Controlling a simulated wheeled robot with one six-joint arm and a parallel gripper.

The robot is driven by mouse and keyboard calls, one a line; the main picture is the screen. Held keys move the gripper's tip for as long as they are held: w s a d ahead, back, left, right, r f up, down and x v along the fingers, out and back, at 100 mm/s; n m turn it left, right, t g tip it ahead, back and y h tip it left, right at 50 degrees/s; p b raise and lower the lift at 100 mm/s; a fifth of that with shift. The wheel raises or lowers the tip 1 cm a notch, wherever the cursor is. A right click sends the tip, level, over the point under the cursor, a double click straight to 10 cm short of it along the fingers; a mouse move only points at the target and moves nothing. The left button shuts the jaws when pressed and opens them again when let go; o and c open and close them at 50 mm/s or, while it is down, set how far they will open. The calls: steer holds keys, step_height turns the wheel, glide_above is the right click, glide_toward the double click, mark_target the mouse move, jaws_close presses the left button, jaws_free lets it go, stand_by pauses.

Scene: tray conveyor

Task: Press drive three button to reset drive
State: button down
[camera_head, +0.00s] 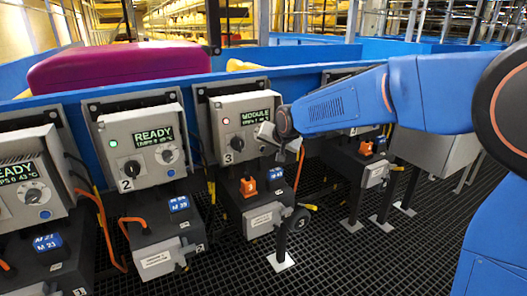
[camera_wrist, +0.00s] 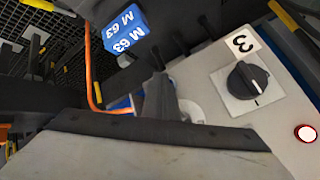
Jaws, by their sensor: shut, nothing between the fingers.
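My gripper (camera_head: 268,134) is shut and empty at the lower right of the box front. In the wrist view my gripper (camera_wrist: 160,85) is beside a pale round collar (camera_wrist: 190,108), partly covering it. The button's face is hidden, and I cannot tell whether the fingers touch it.
Drive two (camera_head: 140,150) and drive one (camera_head: 25,180) stand to the left, with READY on drive two. Below drive three are an orange connector (camera_head: 248,187) and a blue "M 63" tag (camera_wrist: 124,28). An orange cable (camera_wrist: 90,75) runs nearby. A magenta case (camera_head: 120,65) is behind.

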steer(key=shift+w+a, duration=0.15)
steer(key=shift+w, duration=0.05)
stand_by(0.3)
stand_by(0.3)
steer(key=shift+s+d, duration=0.5)
steer(key=shift+s, duration=0.2)
steer(key=shift+s+d, duration=0.7)
steer(key=shift+s, duration=0.35)
steer(key=shift+s+d, duration=0.7)
steer(key=shift+s, duration=0.3)
